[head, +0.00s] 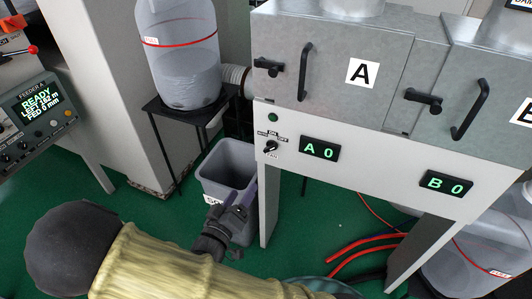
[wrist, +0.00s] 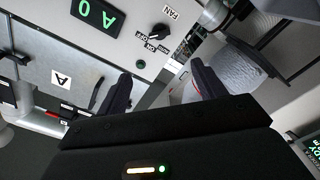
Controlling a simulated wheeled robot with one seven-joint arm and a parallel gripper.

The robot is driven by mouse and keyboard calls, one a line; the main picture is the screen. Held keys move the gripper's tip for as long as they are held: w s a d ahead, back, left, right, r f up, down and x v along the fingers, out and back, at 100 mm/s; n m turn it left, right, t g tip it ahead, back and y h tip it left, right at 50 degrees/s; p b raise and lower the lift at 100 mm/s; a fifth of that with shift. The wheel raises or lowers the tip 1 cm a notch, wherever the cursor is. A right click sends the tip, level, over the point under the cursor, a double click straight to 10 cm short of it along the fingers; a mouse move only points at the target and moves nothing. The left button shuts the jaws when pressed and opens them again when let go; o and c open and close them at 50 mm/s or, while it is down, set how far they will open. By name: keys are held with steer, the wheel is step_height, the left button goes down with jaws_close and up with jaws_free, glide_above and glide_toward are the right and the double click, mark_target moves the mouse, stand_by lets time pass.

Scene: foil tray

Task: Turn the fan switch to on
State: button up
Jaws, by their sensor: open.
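The fan switch (head: 271,147) is a small black knob on the white panel below oven A, at the panel's left end. In the head view its labels read ON at the top and OFF at the right; its handle seems to slant toward OFF, though it is small. The wrist view shows the switch (wrist: 158,32) with the FAN label beside it, beyond my fingertips. My gripper (head: 238,195) is open and empty, below the switch and in front of the grey bin. The two fingers also show apart in the wrist view (wrist: 161,76). Nothing touches the switch.
A green indicator (head: 272,117) sits above the switch, and a display reading A 0 (head: 320,148) is to its right. The grey bin (head: 207,188) stands on the floor behind my gripper. A plastic container (head: 180,75) stands on a black stand at left.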

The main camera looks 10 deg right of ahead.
mark_target(268, 149)
steer(key=b+x, duration=0.2)
steer(key=x, duration=1.5)
steer(key=shift+w+d+f, duration=0.1)
steer(key=c, duration=1)
